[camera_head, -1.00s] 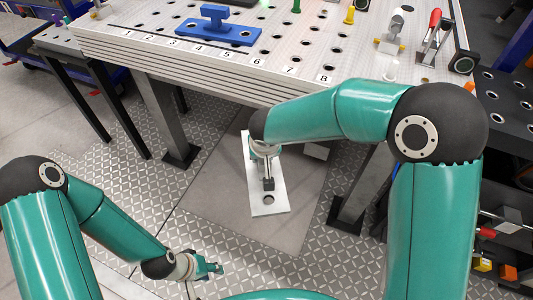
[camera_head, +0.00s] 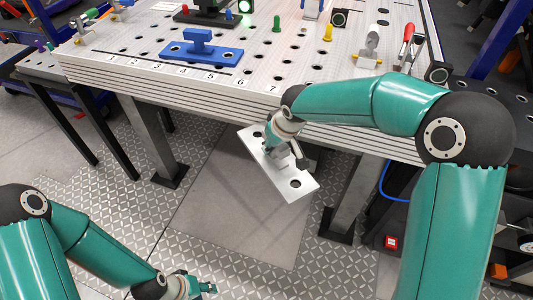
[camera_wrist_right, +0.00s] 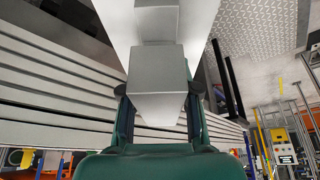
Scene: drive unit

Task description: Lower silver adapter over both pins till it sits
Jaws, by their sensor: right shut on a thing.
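The silver adapter (camera_head: 281,182) is a flat plate with a round hole near each end and a raised block in the middle. My right gripper (camera_head: 290,152) is shut on that block and holds the plate in the air in front of the table. The right wrist view shows the block (camera_wrist_right: 155,78) between the fingers, with the plate (camera_wrist_right: 118,22) beyond it. My left gripper (camera_head: 203,287) is low at the bottom of the head view, away from the table; its jaw opening is unclear. I cannot make out which pins are the adapter's pair.
The perforated table (camera_head: 130,62) has a thick front edge close to the plate. A blue plate with a handle (camera_head: 201,50) lies on it behind numbers. Green (camera_head: 277,24) and yellow (camera_head: 327,30) pegs, a red-handled clamp (camera_head: 406,42) and a dark unit (camera_head: 205,14) stand further back.

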